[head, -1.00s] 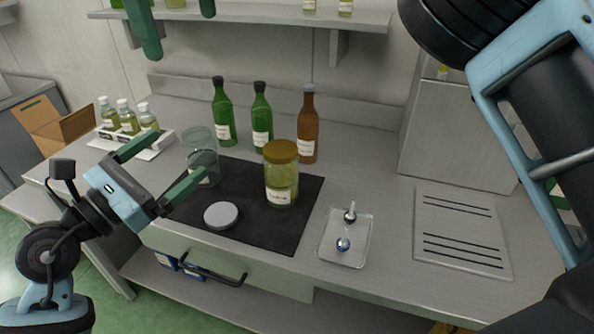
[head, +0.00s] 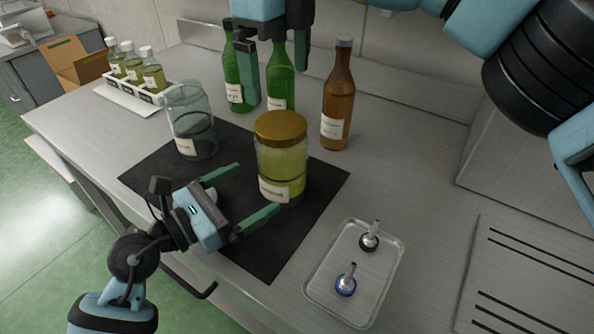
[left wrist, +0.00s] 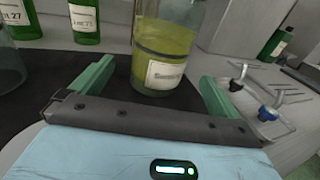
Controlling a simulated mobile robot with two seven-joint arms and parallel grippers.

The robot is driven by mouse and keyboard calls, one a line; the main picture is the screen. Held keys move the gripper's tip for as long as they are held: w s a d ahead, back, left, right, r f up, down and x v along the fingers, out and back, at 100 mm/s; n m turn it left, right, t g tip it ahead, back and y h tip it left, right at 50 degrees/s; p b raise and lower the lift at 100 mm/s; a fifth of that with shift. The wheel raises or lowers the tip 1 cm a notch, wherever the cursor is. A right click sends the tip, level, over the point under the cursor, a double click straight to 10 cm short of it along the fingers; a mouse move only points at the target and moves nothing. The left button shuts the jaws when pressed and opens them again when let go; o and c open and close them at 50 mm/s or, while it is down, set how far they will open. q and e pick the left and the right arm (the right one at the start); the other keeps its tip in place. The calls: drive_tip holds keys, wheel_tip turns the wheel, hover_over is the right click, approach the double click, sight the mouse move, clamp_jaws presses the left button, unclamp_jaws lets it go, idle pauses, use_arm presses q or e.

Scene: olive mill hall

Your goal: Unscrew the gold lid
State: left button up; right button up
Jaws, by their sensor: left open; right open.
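The gold lid (head: 281,127) sits on top of a glass jar of yellow-green oil (head: 283,168), upright on the black mat (head: 318,190). My left gripper (head: 258,189) is open low at the jar's near left side, its green fingers pointing at it. In the left wrist view the jar (left wrist: 165,55) stands ahead between the open fingers (left wrist: 156,78); its lid is out of that view. I cannot tell whether the fingers touch the glass. My right gripper (head: 277,85) is open, pointing down, above and behind the lid, apart from it, in front of the green bottles.
An open empty jar (head: 192,125) stands left of the oil jar. Green bottles (head: 281,82) and a brown bottle (head: 338,100) stand behind. A rack of small bottles (head: 125,92) stands back left.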

sight(279, 173)
drive_tip(key=shift+s+a, duration=0.1)
use_arm(q)
drive_tip(key=shift+w+d, duration=0.1)
drive_tip(key=shift+d, duration=0.1)
drive_tip(key=x, duration=0.7)
drive_tip(key=shift+w+d, duration=0.1)
